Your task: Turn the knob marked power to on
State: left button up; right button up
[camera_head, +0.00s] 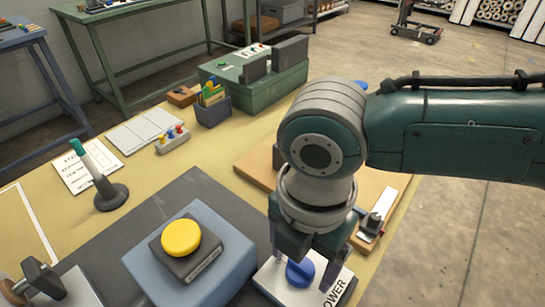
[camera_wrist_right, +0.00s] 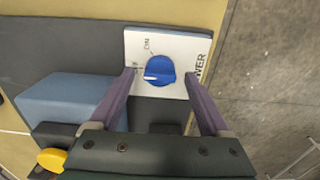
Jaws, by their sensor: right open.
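The blue round knob (camera_head: 299,273) sits on a white plate (camera_head: 320,272) marked POWER, at the bottom right of the head view. In the right wrist view the knob (camera_wrist_right: 159,71) has a short white mark on its left side, and the word ON stands above it. Another label left of the knob is partly hidden by a finger. My right gripper (camera_wrist_right: 160,74) is open and points down, with one finger on each side of the knob; both fingers look apart from it. In the head view my right gripper (camera_head: 302,268) partly covers the plate. My left gripper is not in view.
A yellow button (camera_head: 181,238) on a blue box (camera_head: 150,277) stands left of the knob. A black stand with a green top (camera_head: 108,192), a pen box (camera_head: 213,112) and a green machine (camera_head: 285,82) are farther off. The table edge lies close on the right.

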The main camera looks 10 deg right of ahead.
grip_shut()
dwell(0.8)
